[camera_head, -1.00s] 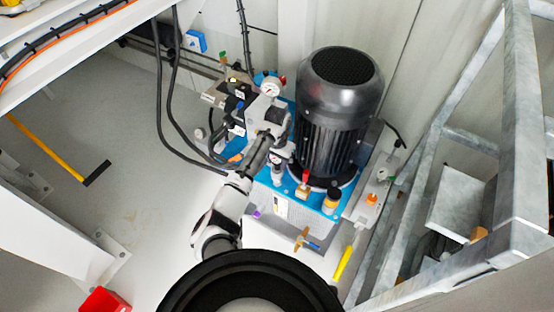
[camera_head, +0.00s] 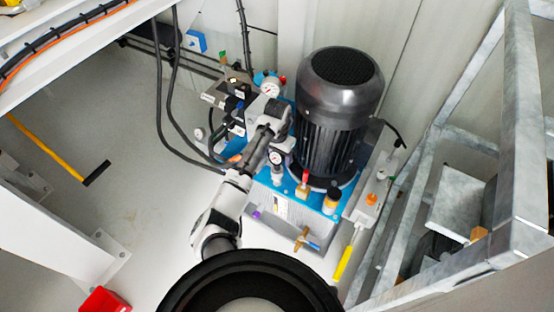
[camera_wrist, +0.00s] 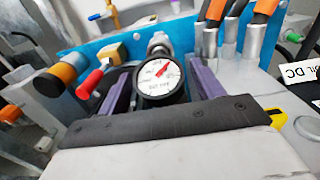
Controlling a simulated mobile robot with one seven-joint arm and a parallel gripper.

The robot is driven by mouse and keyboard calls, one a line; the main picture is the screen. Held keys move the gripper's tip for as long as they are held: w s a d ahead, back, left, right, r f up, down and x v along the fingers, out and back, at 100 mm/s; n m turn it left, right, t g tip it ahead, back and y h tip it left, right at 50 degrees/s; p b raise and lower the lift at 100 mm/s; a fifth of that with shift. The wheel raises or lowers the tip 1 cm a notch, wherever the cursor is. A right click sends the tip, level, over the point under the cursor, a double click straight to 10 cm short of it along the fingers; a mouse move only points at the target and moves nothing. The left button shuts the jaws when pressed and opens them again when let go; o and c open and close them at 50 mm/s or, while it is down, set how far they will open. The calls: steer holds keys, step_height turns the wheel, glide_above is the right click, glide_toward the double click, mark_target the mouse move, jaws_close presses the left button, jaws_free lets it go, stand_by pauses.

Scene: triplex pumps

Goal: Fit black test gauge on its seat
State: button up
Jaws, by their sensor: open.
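The black gauge (camera_wrist: 162,82), with a white dial and red needle, lies between the two purple fingers of my gripper (camera_wrist: 160,92) in the wrist view. The fingers are open, with a gap on each side of the gauge. A silver fitting (camera_wrist: 158,42) shows just behind the gauge; I cannot tell whether it is the seat or whether they touch. In the head view a small dark-rimmed gauge (camera_head: 276,157) shows beside my arm, above the blue plate, and seems to be the same one. My fingers are not clear in that view.
A red-handled valve (camera_wrist: 90,83) and an orange-capped part (camera_wrist: 62,75) stand left of the gauge. Orange-sleeved hoses (camera_wrist: 215,15) rise at the right. The large black motor (camera_head: 335,120) stands close to my arm. Another white-dial gauge (camera_head: 270,88) is near my wrist.

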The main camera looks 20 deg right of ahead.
step_height(320, 180, up, 11)
steer(key=shift+r, duration=0.1)
stand_by(0.7)
